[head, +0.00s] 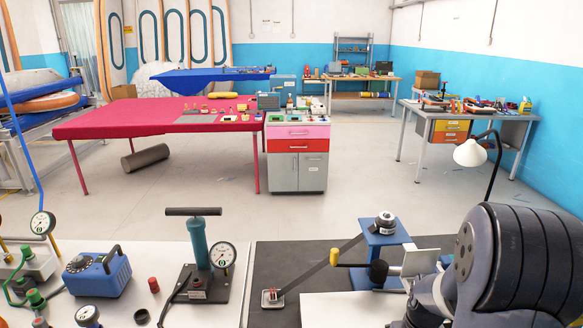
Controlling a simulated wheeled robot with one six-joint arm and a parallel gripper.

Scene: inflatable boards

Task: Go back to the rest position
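Part of my own arm, a large dark ribbed link, fills the lower right corner of the head view. A paler part of it shows low beside the bench, next to the blue test stand (384,240). My gripper cannot be made out; its fingers are outside the picture or hidden behind the arm. I cannot see whether it holds anything.
The near bench holds a teal hand pump (196,243) with a gauge (222,255), a blue box with a handle (97,272) and a small red cap (153,285). A lamp (470,153) rises behind my arm. Beyond, the grey floor (345,210) is open before a red table (120,122).

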